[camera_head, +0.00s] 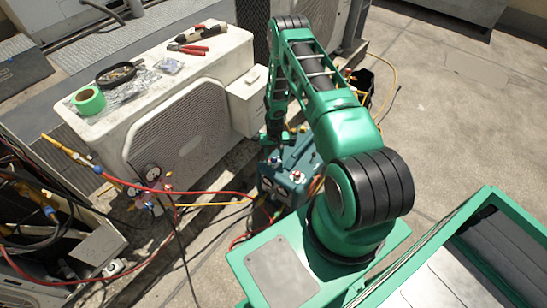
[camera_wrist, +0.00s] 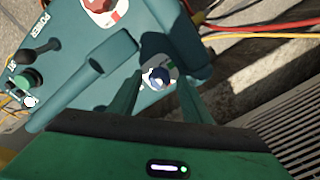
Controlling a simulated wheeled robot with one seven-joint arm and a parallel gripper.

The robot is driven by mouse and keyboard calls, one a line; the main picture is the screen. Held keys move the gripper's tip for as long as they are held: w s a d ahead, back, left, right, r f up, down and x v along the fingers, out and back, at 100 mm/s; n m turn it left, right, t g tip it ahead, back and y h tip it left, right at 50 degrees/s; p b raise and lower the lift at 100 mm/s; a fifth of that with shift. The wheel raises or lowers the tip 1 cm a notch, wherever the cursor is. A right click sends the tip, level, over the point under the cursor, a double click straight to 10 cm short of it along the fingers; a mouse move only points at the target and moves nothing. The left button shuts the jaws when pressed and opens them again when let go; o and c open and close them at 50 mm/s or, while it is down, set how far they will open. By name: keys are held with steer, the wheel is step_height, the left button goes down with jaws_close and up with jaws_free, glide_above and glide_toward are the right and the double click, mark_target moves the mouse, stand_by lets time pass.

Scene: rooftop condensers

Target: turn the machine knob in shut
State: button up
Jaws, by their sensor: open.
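The teal machine (camera_head: 279,188) stands on the rooftop floor below my arm. In the wrist view its top panel (camera_wrist: 60,70) shows a label reading POWER, a handle bar, and a red knob (camera_wrist: 100,5) cut off by the top edge. A blue knob (camera_wrist: 157,77) with a pale cap sits on a white and green dial plate. My gripper (camera_wrist: 158,88) is open, with one finger on each side of the blue knob. I cannot tell whether either finger touches it. No "in" label is readable. In the head view my gripper (camera_head: 274,137) is over the machine's back side.
A white condenser unit (camera_head: 165,80) stands left of the machine, with green tape (camera_head: 88,100) and red-handled pliers (camera_head: 188,48) on top. A gauge set (camera_head: 150,173) and red and yellow hoses (camera_head: 210,192) lie close by. Open floor (camera_head: 460,110) lies to the right.

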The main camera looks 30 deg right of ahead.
step_height(320, 180, up, 10)
steer(key=shift+r, duration=0.15)
stand_by(0.3)
steer(key=shift+w, duration=0.15)
step_height(320, 180, up, 9)
glide_above(274, 158)
steer(key=d, duration=0.2)
steer(key=s+d+r+h, duration=0.1)
steer(key=s+r, duration=0.3)
steer(key=r, duration=0.9)
steer(key=s+r, duration=0.5)
steer(key=r, duration=0.8)
steer(key=s+a+r+m, duration=0.1)
steer(key=s+a+r, duration=0.1)
steer(key=s+r, duration=1.05)
steer(key=s+a+r, duration=0.2)
steer(key=s, duration=0.5)
steer(key=s+a+r+y, duration=0.1)
steer(key=s+a, duration=0.2)
steer(key=s, duration=0.5)
steer(key=shift+a+r, duration=0.25)
steer(key=shift+r, duration=0.15)
